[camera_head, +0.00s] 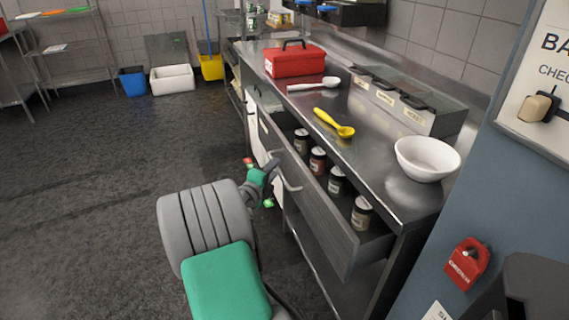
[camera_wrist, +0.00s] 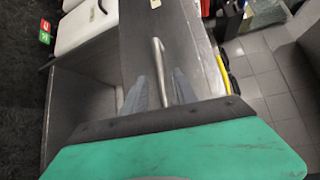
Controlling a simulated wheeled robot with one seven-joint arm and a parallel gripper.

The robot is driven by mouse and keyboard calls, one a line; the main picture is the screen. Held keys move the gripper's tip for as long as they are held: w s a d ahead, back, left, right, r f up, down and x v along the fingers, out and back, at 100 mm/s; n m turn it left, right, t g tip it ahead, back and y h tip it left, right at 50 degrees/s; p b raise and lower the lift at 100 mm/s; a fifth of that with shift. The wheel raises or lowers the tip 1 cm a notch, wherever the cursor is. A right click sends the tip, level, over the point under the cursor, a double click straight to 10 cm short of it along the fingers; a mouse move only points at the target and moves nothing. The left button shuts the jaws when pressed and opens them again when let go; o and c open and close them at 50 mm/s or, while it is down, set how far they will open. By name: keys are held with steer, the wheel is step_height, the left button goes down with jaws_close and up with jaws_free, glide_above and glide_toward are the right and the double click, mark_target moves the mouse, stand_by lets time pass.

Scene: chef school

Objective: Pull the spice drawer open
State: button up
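The spice drawer (camera_head: 318,212) stands pulled out from under the steel counter, with several spice jars (camera_head: 336,182) standing in a row inside. Its front is dark grey and carries a bar handle (camera_head: 291,184). In the wrist view the handle (camera_wrist: 159,66) runs between the two fingers of my gripper (camera_wrist: 160,82), with a visible gap on each side. My gripper is open around the handle. In the head view my gripper (camera_head: 274,168) is at the drawer front, partly hidden behind my own arm.
On the counter (camera_head: 377,184) are a red toolbox (camera_head: 295,61), a white spoon (camera_head: 313,84), a yellow spoon (camera_head: 334,122) and a white bowl (camera_head: 427,158). A blue wall panel (camera_head: 478,210) stands close at the right. The dark floor (camera_head: 100,190) at the left is clear.

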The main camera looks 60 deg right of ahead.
steer(key=shift+d+f, duration=0.1)
steer(key=shift+d, duration=0.45)
jaws_close()
steer(key=shift+s+f, duration=0.1)
steer(key=shift+f, duration=0.15)
stand_by(0.7)
